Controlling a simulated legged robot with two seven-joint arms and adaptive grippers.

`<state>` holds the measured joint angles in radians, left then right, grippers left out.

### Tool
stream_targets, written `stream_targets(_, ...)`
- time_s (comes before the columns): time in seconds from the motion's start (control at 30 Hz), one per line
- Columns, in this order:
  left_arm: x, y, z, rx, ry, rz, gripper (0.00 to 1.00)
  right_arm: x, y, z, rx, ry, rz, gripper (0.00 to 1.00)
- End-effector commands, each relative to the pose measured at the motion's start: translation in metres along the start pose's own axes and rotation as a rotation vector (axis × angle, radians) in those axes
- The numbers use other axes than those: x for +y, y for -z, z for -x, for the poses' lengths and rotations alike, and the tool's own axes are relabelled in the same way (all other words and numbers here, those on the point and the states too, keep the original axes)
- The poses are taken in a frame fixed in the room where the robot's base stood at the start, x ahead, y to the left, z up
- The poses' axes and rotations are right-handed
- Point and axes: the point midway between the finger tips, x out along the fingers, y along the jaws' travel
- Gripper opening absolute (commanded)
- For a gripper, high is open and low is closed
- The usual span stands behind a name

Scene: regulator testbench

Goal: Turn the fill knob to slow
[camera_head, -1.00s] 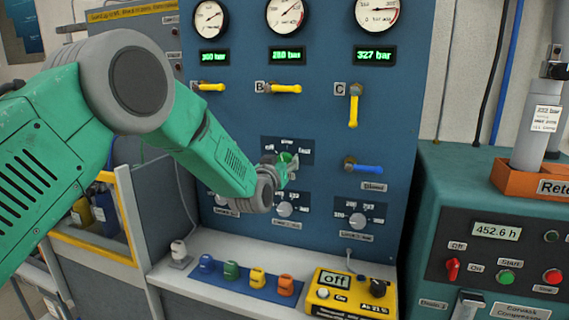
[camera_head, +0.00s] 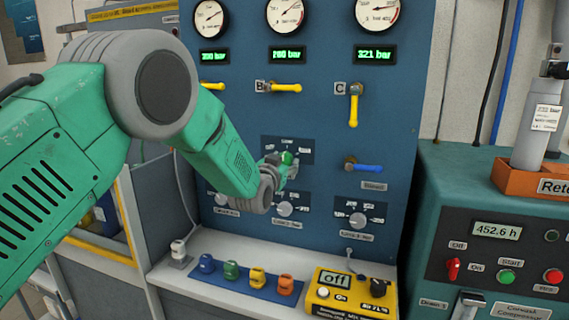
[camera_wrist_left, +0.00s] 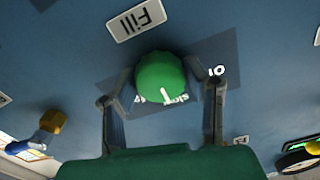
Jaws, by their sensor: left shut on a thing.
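The green fill knob (camera_wrist_left: 160,78) sits on the blue panel under a "Fill" label (camera_wrist_left: 136,20) in the left wrist view. Its white pointer line faces the partly covered "slow" lettering; the "off" lettering lies to the right. My left gripper (camera_wrist_left: 168,84) is shut on the knob, one finger on each side. In the head view my left gripper (camera_head: 281,172) reaches the panel from the left, and the green knob (camera_head: 287,158) shows just beyond its fingers. The "fast" lettering is hard to make out. My right gripper is not in view.
Yellow valve levers (camera_head: 286,87) and a blue lever (camera_head: 367,168) stick out of the panel near the knob. Below are smaller knobs (camera_head: 284,209) and a shelf with a yellow meter (camera_head: 350,294). A green compressor cabinet (camera_head: 490,215) stands at right.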

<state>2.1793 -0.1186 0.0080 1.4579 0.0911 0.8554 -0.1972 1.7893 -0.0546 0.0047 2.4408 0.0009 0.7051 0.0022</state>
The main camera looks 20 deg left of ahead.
Motion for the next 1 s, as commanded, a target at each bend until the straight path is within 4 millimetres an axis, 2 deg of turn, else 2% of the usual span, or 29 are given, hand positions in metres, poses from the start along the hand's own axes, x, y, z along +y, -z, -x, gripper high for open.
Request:
stream_targets(0.1,0.002,-0.004,0.001,-0.008,-0.003,0.0,0.12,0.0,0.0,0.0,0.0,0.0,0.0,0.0)
stream_targets(0.13,0.002,-0.004,0.001,-0.008,-0.003,0.001,0.51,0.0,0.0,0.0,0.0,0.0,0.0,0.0)
stream_targets(0.17,0.002,-0.004,0.001,-0.008,-0.003,0.001,0.61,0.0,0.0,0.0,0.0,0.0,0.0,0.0)
stream_targets(0.47,0.001,-0.001,0.001,-0.003,-0.002,0.001,0.61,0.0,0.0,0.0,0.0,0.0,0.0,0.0)
stream_targets(0.63,0.001,-0.002,0.011,-0.004,-0.002,0.001,0.61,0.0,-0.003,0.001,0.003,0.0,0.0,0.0)
stream_targets(0.77,0.001,-0.001,0.031,-0.004,-0.002,0.001,0.61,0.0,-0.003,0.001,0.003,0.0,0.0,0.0)
stream_targets(1.0,0.002,-0.003,0.08,-0.007,-0.003,0.001,0.61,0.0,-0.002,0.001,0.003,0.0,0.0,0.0)
